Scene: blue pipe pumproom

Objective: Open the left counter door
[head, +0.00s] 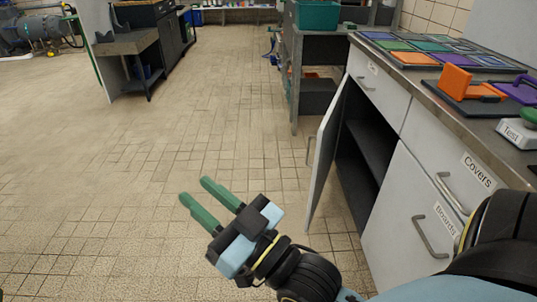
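The left counter door (324,148) is a white panel that stands swung open, out from the counter's left cabinet. Its bar handle (309,150) shows on its left face. Behind it the cabinet (357,163) is dark inside, with a shelf. My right gripper (194,191) has two green fingers held apart with nothing between them. It is over the tiled floor, to the left of the door and apart from it. My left gripper is not in view.
The counter (440,92) carries coloured panels, an orange handled piece (456,80) and a "Test" button box (518,133). A grey shelf unit (313,60) stands behind the door. The floor at left is clear.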

